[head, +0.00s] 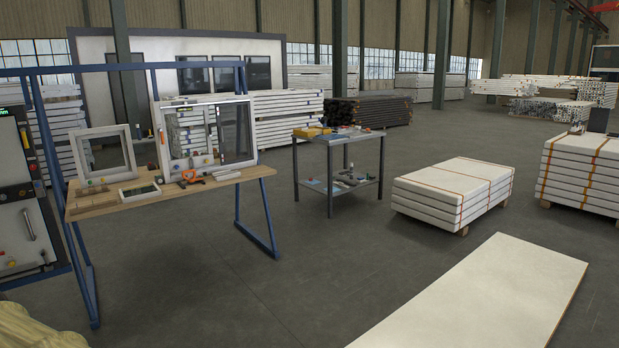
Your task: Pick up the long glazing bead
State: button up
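I cannot make out a long glazing bead for certain in the head view. A wooden-topped workbench (225,182) with blue legs stands at the left. On it are a small white window frame (130,152), a larger white window unit (250,130), and a flat white framed piece (139,191). An orange-and-black tool (189,178) and several small items lie along the bench's front. My gripper is not in view.
A grey metal cart (322,185) with small items stands right of the bench. Strapped white panel stacks (455,192) lie farther right. A large pale panel (490,290) fills the lower right. A control cabinet (18,215) is at far left. Grey floor (260,310) is clear between.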

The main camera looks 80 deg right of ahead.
aim_at(235, 175)
jog(key=z, duration=1.7)
jog(key=i, duration=3.5)
jog(key=z, duration=0.6)
